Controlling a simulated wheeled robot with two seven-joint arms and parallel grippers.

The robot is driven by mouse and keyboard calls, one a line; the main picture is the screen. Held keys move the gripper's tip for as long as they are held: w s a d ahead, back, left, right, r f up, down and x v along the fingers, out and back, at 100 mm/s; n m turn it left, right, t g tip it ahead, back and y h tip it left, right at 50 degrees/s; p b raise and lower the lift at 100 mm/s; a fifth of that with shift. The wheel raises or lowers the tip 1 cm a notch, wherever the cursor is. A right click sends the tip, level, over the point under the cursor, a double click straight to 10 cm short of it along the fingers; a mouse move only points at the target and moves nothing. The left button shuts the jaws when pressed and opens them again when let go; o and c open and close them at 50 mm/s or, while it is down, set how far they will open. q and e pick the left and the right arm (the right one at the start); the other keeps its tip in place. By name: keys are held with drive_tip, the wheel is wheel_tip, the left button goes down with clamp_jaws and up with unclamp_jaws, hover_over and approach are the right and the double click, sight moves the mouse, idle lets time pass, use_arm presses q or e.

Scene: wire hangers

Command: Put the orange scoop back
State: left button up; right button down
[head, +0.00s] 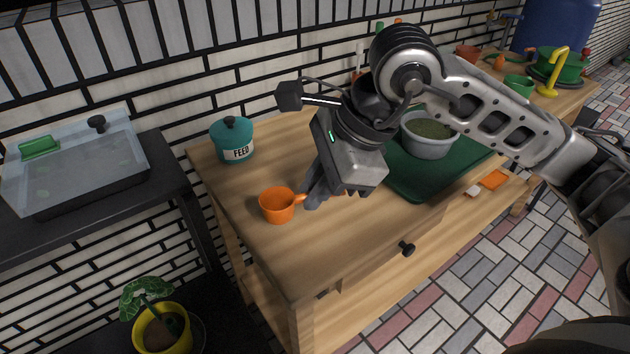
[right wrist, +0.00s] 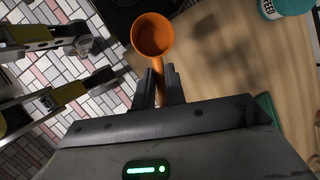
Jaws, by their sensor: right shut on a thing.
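The orange scoop (head: 277,205) is near the left end of the wooden table, with its cup to the left of my right gripper (head: 313,196). My right gripper is shut on the scoop's handle. In the right wrist view the scoop's cup (right wrist: 152,35) lies beyond the fingertips (right wrist: 162,82), and its inside looks plain orange and empty. I cannot tell whether the cup touches the tabletop. My left gripper does not show in the head view.
A teal FEED jar (head: 232,140) stands behind the scoop on the wooden table (head: 235,190). A grey tub of green stuff (head: 428,135) sits on a dark green tray (head: 412,185) to the right. A clear tank (head: 75,160) stands on a dark stand at left.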

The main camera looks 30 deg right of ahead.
drive_tip(key=w+d+f, duration=0.2)
drive_tip(key=d, duration=0.1)
drive_tip(key=w+d+f, duration=0.5)
drive_tip(key=d+f, duration=0.1)
drive_tip(key=shift+w+d+f+p, duration=0.2)
drive_tip(key=shift+w+f+p, duration=0.05)
drive_tip(key=shift+w+p, duration=0.05)
drive_tip(key=shift+w+d+f, duration=0.2)
drive_tip(key=shift+d+f, duration=0.05)
drive_tip(key=shift+f, duration=0.1)
drive_tip(key=shift+w+d+f, duration=0.1)
drive_tip(key=shift+w+f, duration=0.05)
drive_tip(key=shift+f, duration=1.6)
drive_tip(key=shift+f, duration=0.15)
drive_tip(key=c, duration=1.5)
unclamp_jaws()
drive_tip(key=shift+o, duration=0.2)
